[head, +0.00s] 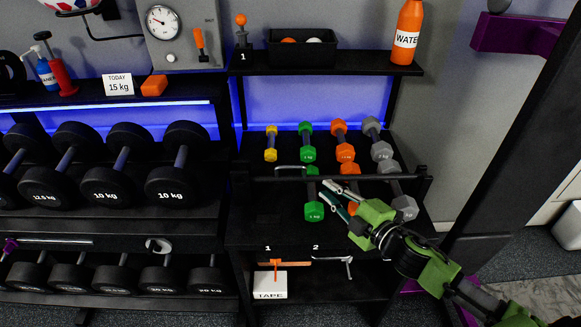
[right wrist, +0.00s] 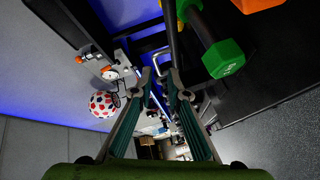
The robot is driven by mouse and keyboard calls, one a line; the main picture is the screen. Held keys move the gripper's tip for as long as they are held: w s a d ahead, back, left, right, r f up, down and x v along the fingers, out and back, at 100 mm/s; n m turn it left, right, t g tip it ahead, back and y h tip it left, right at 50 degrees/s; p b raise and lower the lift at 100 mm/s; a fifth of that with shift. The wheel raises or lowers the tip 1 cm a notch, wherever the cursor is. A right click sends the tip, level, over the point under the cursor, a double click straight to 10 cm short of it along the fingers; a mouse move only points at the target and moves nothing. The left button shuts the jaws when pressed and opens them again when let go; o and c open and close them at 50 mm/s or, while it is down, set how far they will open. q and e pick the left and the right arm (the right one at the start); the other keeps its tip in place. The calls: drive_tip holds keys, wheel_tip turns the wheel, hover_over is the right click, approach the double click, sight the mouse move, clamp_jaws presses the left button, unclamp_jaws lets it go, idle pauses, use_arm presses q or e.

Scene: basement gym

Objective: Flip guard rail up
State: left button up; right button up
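The black guard rail (head: 318,178) runs level across the front of the dumbbell shelf on the right-hand rack, between two side posts. A pale metal handle (head: 290,168) shows at its left part. My right gripper (head: 328,192) is open, its fingers pointing left, just below and right of the handle, in front of the small dumbbells. In the right wrist view its two teal-padded fingers (right wrist: 159,82) are apart. A dark bar, apparently the rail (right wrist: 172,38), lies beyond the fingertips; contact cannot be told. My left gripper is not in view.
Yellow, green (head: 314,210), orange and grey (head: 404,207) dumbbells lie behind and under the rail, close to my right gripper. An orange water bottle (head: 407,32) and black bin (head: 302,50) stand on the shelf above. A dark upright (head: 510,130) stands at right.

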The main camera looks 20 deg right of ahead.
sight(293, 168)
drive_tip(key=w+a+n+y+p, duration=0.1)
drive_tip(key=w+a, duration=0.1)
drive_tip(key=w, duration=0.2)
drive_tip(key=w+a+n+y, duration=0.1)
drive_tip(key=w+a+n, duration=0.1)
drive_tip(key=w, duration=0.2)
drive_tip(key=w+a+n+g+y+p, duration=0.1)
drive_tip(key=w+a+n, duration=0.1)
drive_tip(key=w, duration=0.2)
drive_tip(key=shift+w+a+f+p, duration=0.15)
drive_tip(key=shift+w+a+p, duration=0.05)
drive_tip(key=shift+a+p, duration=0.2)
clamp_jaws()
